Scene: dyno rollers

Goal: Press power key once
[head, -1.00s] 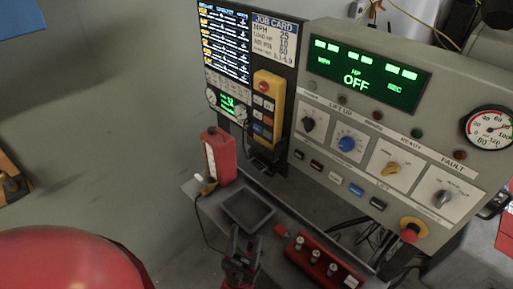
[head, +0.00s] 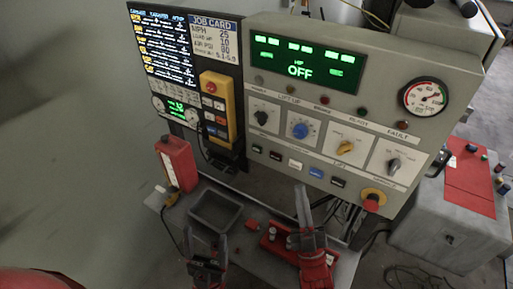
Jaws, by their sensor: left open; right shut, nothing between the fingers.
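The grey control console (head: 345,100) fills the middle of the head view. Its green display (head: 308,58) reads OFF. A row of small keys runs along its lower edge: a dark one (head: 275,155), a white one (head: 295,165), a blue one (head: 316,173) and others. Their labels are too small to read, so I cannot tell which is the power key. My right gripper (head: 301,190) is shut and empty, pointing up just below the white and blue keys; contact is not visible. My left gripper (head: 207,240) is open and empty, low in front of the tray.
A yellow pendant (head: 216,88) hangs beside the screen. A red emergency button (head: 371,202) is at the console's lower right. A red block with pegs (head: 270,240) lies behind my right gripper.

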